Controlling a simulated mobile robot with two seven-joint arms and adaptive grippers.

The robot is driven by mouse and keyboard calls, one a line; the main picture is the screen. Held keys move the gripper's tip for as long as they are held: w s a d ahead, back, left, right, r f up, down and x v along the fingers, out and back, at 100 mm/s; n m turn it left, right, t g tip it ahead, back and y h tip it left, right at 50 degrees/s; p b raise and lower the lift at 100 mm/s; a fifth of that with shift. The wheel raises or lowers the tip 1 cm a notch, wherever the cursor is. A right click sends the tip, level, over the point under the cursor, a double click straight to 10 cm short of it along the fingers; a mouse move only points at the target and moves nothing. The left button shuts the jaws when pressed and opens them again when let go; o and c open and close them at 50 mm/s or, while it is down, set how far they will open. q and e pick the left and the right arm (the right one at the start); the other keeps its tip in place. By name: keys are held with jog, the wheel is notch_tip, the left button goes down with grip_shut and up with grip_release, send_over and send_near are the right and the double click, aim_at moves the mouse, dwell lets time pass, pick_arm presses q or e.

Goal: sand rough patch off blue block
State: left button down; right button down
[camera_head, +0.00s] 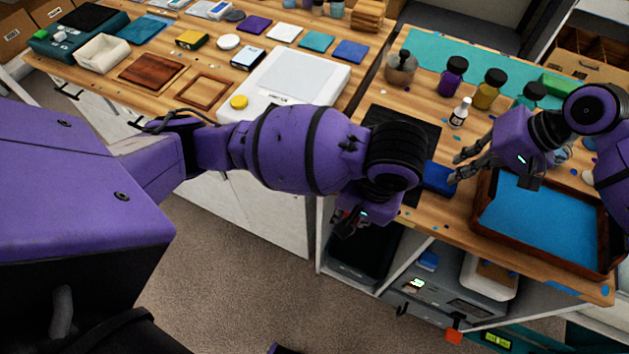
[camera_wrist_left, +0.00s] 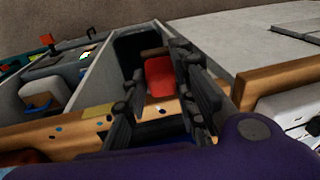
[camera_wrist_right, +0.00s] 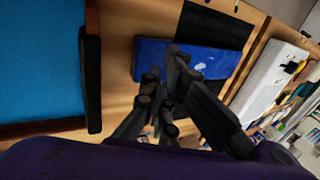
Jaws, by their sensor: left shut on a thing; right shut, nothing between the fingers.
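The blue block (camera_head: 437,178) lies at the front edge of the right bench, partly on a black mat (camera_head: 405,128). In the right wrist view the block (camera_wrist_right: 208,62) shows a small pale patch on its face. My right gripper (camera_head: 455,168) is shut and empty beside the block; its fingertips overlap the block in the right wrist view (camera_wrist_right: 162,66), and I cannot tell if they touch. My left gripper (camera_head: 347,220) hangs at the bench's front edge, mostly hidden by its own arm. In the left wrist view it is shut on a red-faced block (camera_wrist_left: 159,78).
A metal pot (camera_head: 401,68), a white dropper bottle (camera_head: 460,114) and dark-capped jars (camera_head: 488,90) stand behind. The left bench holds a white scale (camera_head: 328,100). An open shelf (camera_head: 440,285) lies below.

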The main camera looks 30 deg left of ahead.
pick_arm(q)
jog(key=w+d+r+t, duration=0.1)
jog(key=w+d+r, duration=0.2)
jog(key=d+r, duration=0.4)
jog(key=w+d+r+m+t+h, duration=0.2)
jog(key=w+r+m+h, duration=0.3)
jog(key=w+m, duration=0.55)
jog(key=shift+n, duration=0.75)
jog(key=shift+w+f, duration=0.3)
jog(key=shift+f, duration=0.5)
jog(key=shift+w+f, duration=0.3)
jog(key=shift+f, duration=0.45)
jog(key=shift+w+f, duration=0.3)
jog(key=shift+f, duration=0.5)
pick_arm(e)
jog(key=shift+f, duration=1.15)
pick_arm(q)
jog(key=shift+f, duration=1.05)
